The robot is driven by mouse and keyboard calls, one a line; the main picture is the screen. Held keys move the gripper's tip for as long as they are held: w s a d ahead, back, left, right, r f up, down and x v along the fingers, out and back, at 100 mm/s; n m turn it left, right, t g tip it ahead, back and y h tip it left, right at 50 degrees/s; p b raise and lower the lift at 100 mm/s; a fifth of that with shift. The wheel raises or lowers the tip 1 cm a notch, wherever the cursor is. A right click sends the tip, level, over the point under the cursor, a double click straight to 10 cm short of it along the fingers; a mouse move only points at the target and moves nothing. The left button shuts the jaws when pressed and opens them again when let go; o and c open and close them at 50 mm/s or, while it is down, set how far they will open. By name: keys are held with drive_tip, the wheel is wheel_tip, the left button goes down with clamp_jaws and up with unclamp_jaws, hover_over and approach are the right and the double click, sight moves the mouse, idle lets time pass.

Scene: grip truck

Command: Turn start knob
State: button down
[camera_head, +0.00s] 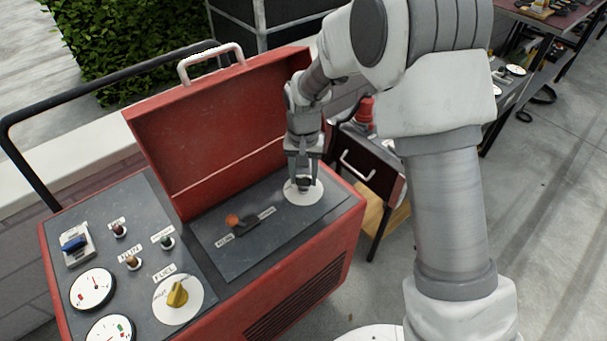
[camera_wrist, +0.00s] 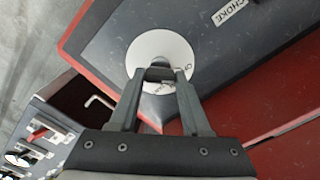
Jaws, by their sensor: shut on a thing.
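The start knob sits on a round white dial plate (camera_head: 304,192) at the right end of the red machine's dark inner panel. My gripper (camera_head: 303,181) reaches down onto it from above. In the wrist view the white dial (camera_wrist: 160,52) lies under my fingertips (camera_wrist: 160,75), which are shut on the knob at the dial's lower middle. The fingers hide nearly all of the knob, so its turn angle cannot be told. A partly covered label shows at the dial's right edge.
The red lid (camera_head: 215,130) stands open behind the panel. A choke lever (camera_head: 241,224) lies left of the dial. A yellow fuel knob (camera_head: 177,293), gauges (camera_head: 93,290) and a blue switch (camera_head: 74,243) are on the left panel. A dark drawer cabinet (camera_head: 368,155) stands behind at right.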

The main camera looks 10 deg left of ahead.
sight(304, 178)
drive_tip(key=shift+c, duration=1.8)
unclamp_jaws()
wheel_tip(304, 178, up, 17)
drive_tip(key=p, duration=0.4)
drive_tip(key=shift+r, duration=0.2)
drive_tip(key=shift+r, duration=0.1)
